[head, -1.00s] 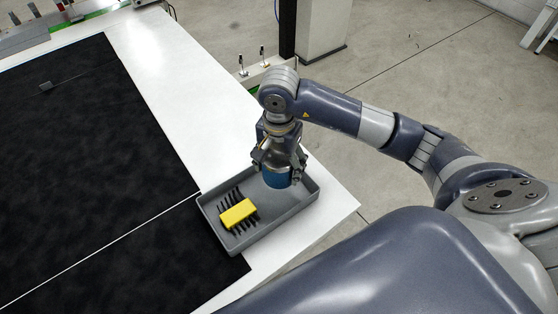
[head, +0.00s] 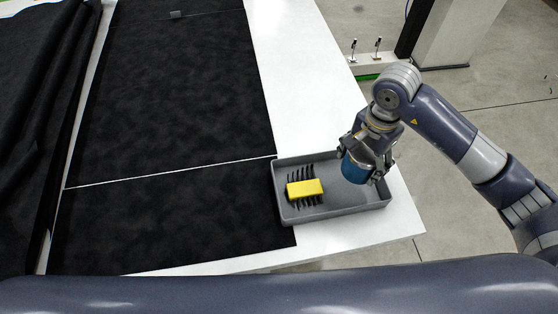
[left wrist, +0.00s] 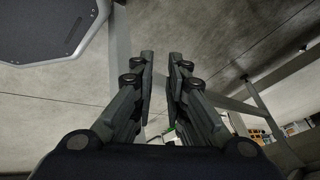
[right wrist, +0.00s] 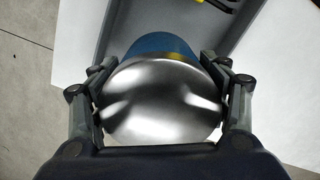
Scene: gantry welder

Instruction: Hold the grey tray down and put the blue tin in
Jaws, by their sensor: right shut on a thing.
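The grey tray (head: 290,218) lies on the white table's corner, with its left side by the black cloth. The blue tin (head: 355,171) is in my right gripper (head: 366,162), over the right part of the tray. In the right wrist view the fingers (right wrist: 162,95) are on both sides of the tin's shiny metal end, and its blue side (right wrist: 160,45) shows beyond. Whether the tin touches the tray floor cannot be told.
A yellow block (head: 305,189) with black prongs lies in the left half of the tray. Black cloth (head: 170,120) covers the table to the left. The white table top (head: 300,80) behind the tray is clear. A dark post (head: 413,30) stands beyond the table.

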